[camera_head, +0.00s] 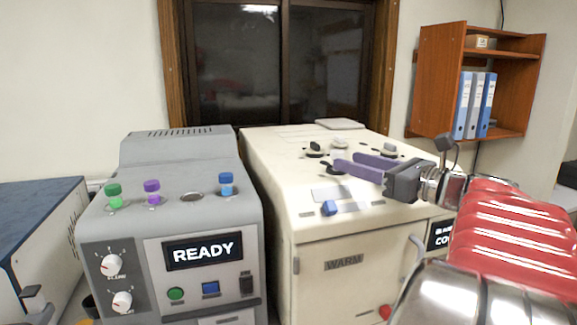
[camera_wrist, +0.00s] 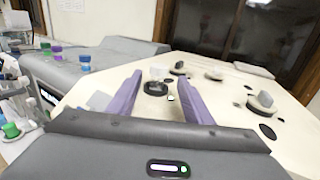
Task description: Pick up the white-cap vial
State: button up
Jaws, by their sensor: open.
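My gripper (camera_head: 349,163) is open, with its two purple fingers reaching left over the top of the cream machine (camera_head: 270,160). In the wrist view, a dark round fitting (camera_wrist: 155,87) and a small whitish piece (camera_wrist: 171,98) show in the gap between the fingers. Nothing is held. A pale round piece (camera_head: 339,143) on the cream machine, beyond the fingers, is too small to identify. Vials with green (camera_head: 114,191), purple (camera_head: 152,187) and blue (camera_head: 226,180) caps stand on the grey machine (camera_head: 165,220) at left.
Several dark-knobbed lids, one of them a left lid (camera_head: 315,149), surround the fingers on the cream machine. The grey machine's screen (camera_head: 202,250) reads READY. An empty round socket (camera_head: 192,195) lies between the purple and blue caps. A window stands behind.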

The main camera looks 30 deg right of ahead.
aim_at(337, 151)
jog(key=shift+w, duration=0.1)
jog(key=shift+w+a, duration=0.2)
jog(key=shift+w, duration=0.6)
jog(key=shift+w+a, duration=0.25)
jog(key=shift+w, duration=0.55)
jog(key=shift+w+a, duration=0.2)
jog(key=shift+w, duration=0.6)
grip_shut()
jog(key=shift+r, duration=0.1)
notch_tip(337, 151, up, 10)
jog(key=shift+f, duration=0.1)
